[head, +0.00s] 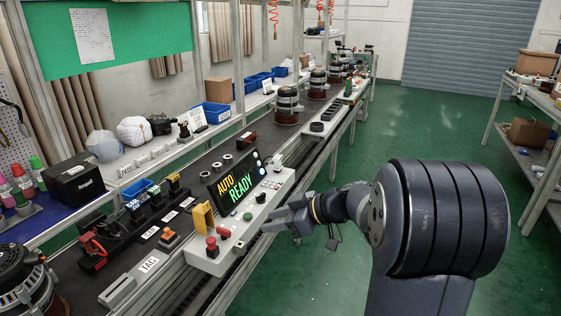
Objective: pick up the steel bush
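Small grey metal rings, which look like steel bushes, stand on the dark bench surface behind the display. One ring is at the left (217,167) and another is just behind it to the right (228,159). I cannot tell from their look which is the steel bush. My gripper (270,220) is in front of the control panel, to the right of and nearer than the rings, and well apart from them. Its two fingers look spread with nothing between them.
The display reading "AUTO READY" (233,188) stands between my gripper and the rings. The control panel (215,258) has a red button (211,243). Black tools in a holder (140,222) lie to the left. Alternators (288,104) line the conveyor. Green floor at right is clear.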

